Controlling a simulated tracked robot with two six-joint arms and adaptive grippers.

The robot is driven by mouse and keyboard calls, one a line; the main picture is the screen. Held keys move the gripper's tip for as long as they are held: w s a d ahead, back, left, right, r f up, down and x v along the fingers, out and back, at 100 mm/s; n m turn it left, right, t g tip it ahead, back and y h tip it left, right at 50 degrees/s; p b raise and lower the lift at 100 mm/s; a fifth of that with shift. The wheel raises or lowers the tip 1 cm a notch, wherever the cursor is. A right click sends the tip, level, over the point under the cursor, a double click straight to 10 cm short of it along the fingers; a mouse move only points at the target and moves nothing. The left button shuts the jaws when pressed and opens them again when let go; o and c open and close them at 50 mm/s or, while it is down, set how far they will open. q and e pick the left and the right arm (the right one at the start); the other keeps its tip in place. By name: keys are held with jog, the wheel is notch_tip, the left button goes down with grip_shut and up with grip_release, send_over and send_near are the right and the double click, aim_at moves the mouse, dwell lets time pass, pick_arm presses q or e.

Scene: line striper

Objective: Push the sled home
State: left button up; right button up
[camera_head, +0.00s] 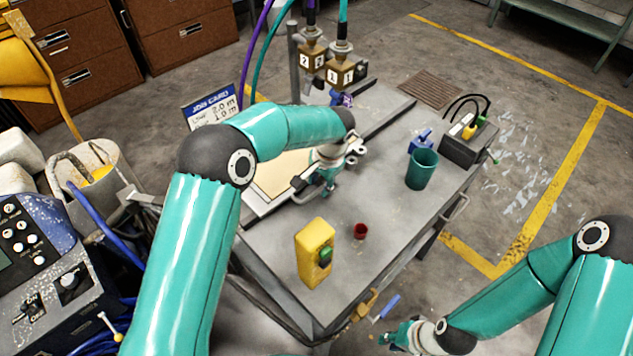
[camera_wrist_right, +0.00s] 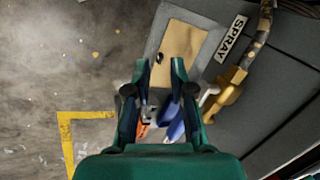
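A cream panel (camera_head: 280,172) in a pale frame lies on the grey bench, partly hidden by my left arm; I cannot tell whether this is the sled. My left gripper (camera_head: 327,188) points down at the panel's right edge; whether it touches anything or is open is unclear. Two brass spray heads (camera_head: 341,72) marked with numbers hang above the bench's far end, with a small purple part (camera_head: 341,98) below them. My right gripper (camera_head: 388,340) is low beside the bench's front corner. In the right wrist view (camera_wrist_right: 160,68) its fingers are apart with nothing gripped.
A brass valve (camera_wrist_right: 226,92) beside a SPRAY label and blue and orange handles (camera_wrist_right: 177,125) lie beyond my right fingers.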

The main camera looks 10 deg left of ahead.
pick_arm(q)
jog(key=shift+a+f, duration=0.1)
jog(key=shift+f, duration=0.4)
grip_shut()
